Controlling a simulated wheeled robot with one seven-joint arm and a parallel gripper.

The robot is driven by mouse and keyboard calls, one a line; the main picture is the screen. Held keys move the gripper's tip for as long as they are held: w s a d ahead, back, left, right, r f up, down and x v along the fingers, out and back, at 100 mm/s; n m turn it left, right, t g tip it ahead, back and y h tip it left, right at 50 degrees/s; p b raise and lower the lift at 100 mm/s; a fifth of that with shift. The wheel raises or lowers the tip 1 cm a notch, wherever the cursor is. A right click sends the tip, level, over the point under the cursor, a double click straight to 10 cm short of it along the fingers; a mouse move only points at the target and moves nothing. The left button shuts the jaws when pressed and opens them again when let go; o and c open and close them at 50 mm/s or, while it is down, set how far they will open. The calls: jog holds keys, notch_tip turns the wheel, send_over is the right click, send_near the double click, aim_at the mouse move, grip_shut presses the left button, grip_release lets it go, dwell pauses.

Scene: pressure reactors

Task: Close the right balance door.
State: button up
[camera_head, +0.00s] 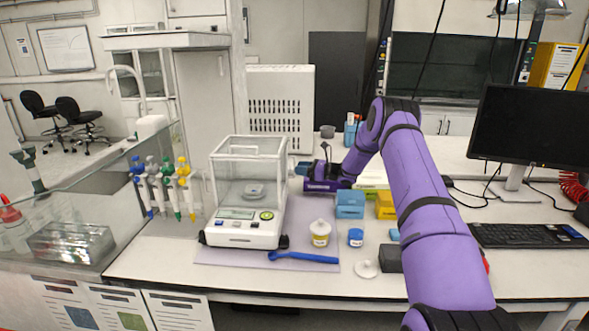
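The balance (245,229) is a white unit with a clear glass draft shield (240,172) on top and a weighing pan (253,190) inside. It stands on the bench left of the middle. My purple arm reaches in from the right, and my gripper (301,170) is at the right side of the glass shield, close to its back right edge. The fingertips are small and partly hidden, so I cannot tell whether they are open or touching the door. The right door's position is hard to make out through the clear glass.
A white jar (320,233), a small blue-lidded jar (356,238) and a blue spatula (303,258) lie in front and right of the balance. Blue (350,206) and yellow (386,207) boxes stand below my forearm. Pipettes (164,188) stand to the left.

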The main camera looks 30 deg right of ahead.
jog(key=shift+x, duration=1.5)
grip_shut()
